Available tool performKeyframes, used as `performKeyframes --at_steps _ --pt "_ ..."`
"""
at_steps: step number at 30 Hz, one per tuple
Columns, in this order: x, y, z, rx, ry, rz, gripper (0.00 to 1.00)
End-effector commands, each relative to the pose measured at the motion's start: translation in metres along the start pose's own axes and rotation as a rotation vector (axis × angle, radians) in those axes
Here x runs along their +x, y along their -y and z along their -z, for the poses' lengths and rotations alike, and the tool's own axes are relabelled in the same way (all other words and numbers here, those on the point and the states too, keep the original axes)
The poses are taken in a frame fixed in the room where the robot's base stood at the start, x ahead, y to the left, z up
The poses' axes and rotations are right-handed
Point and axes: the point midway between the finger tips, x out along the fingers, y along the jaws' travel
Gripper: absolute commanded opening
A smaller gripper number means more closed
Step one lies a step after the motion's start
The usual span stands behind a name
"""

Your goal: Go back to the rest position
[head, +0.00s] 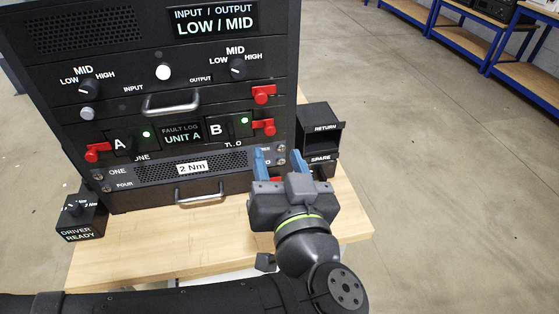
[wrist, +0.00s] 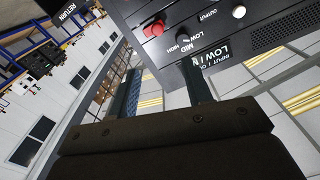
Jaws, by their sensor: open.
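My gripper (head: 280,166) is in front of the lower right part of the black rack (head: 190,58) in the head view. Its two blue-padded fingers are apart and point toward the rack. In the wrist view my gripper (wrist: 160,88) is also open, with nothing visible between its fingers. The rack's panel (wrist: 215,25) shows at the upper right of the wrist view. Whether a finger touches the rack cannot be told. The gripper hides part of the rack's lower right corner.
The rack stands on a wooden table (head: 140,232). Black RETURN and SPARE bins (head: 322,122) stand right of the rack. A DRIVER READY box (head: 82,218) is at the left. Red latches (head: 264,94) stick out from the rack front. Blue-framed benches (head: 520,75) are far right; floor between is clear.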

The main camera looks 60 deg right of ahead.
Motion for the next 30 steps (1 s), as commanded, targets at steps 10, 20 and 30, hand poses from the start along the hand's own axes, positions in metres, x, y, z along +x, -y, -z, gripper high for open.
performKeyframes --at_steps 10,20,30 --pt "0.000 0.000 0.000 0.000 0.000 0.000 0.45" --pt "0.011 0.000 0.000 0.000 0.000 0.002 0.45" --pt "0.042 0.000 0.000 0.000 0.000 0.004 0.45"
